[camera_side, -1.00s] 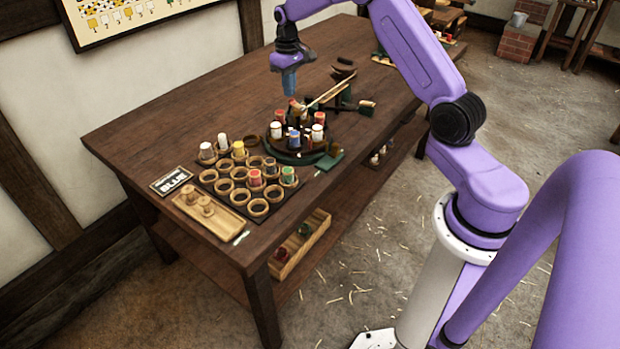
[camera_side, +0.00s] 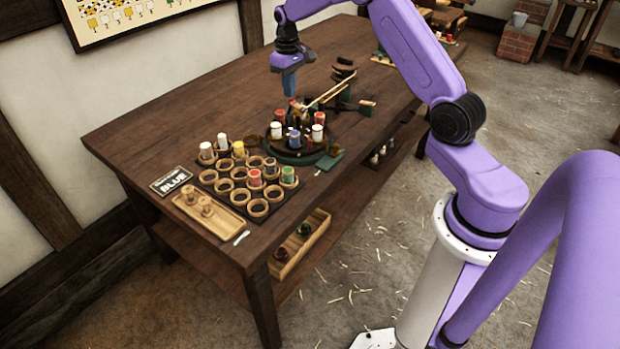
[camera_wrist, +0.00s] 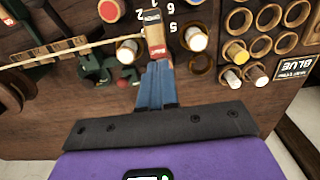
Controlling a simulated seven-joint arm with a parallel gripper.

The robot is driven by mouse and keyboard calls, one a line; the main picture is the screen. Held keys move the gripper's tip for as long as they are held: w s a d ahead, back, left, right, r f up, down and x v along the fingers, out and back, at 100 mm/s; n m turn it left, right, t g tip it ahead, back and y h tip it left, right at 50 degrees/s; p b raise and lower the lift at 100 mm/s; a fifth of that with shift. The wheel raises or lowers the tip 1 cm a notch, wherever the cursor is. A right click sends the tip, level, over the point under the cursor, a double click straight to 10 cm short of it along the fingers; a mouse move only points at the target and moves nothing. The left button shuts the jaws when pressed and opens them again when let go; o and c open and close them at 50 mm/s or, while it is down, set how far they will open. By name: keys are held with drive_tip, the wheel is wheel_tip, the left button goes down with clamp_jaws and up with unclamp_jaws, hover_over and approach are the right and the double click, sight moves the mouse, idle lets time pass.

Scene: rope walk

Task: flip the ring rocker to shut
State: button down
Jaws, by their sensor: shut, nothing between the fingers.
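My gripper (camera_side: 289,93) is shut and empty, pointing down above the round dark turntable (camera_side: 292,158). In the wrist view its blue fingers (camera_wrist: 157,66) meet. Just past them in that picture is a red-brown piece (camera_wrist: 156,46); I cannot tell whether they touch. I cannot pick out the ring rocker for certain. A dark green fitting with a red knob (camera_wrist: 128,83) lies left of the fingers in the wrist view, by the turntable; its setting is unclear.
White-topped bobbins (camera_side: 317,132) and a blue one (camera_side: 294,139) stand on the turntable. A cup rack (camera_side: 236,190), a sign (camera_side: 171,181) and a wooden tray (camera_side: 211,218) lie at left. The table's far left is bare.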

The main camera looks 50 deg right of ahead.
drive_tip(key=shift+f, duration=1.2)
drive_tip(key=shift+r, duration=0.1)
wheel_tip(320, 180, up, 8)
idle(1.2)
